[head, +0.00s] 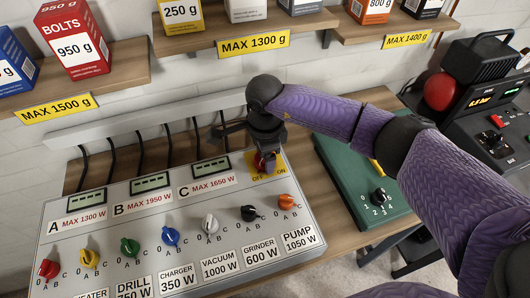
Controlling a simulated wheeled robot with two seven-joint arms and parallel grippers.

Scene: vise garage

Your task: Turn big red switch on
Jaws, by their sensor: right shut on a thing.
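The big red switch (260,163) sits at the top right of the grey control panel (140,225), on a yellow plate (281,167) marked OFF and ON. My right gripper (266,160) points down over it and is shut on it. The gripper hides most of the switch, so I cannot tell which way it is turned. My left gripper is not in view.
The panel carries coloured knobs, such as an orange one (286,202), and three small displays. A green box (345,165) with a black knob stands to the right. Shelves with boxes (73,42) hang above. A black machine (490,120) is at far right.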

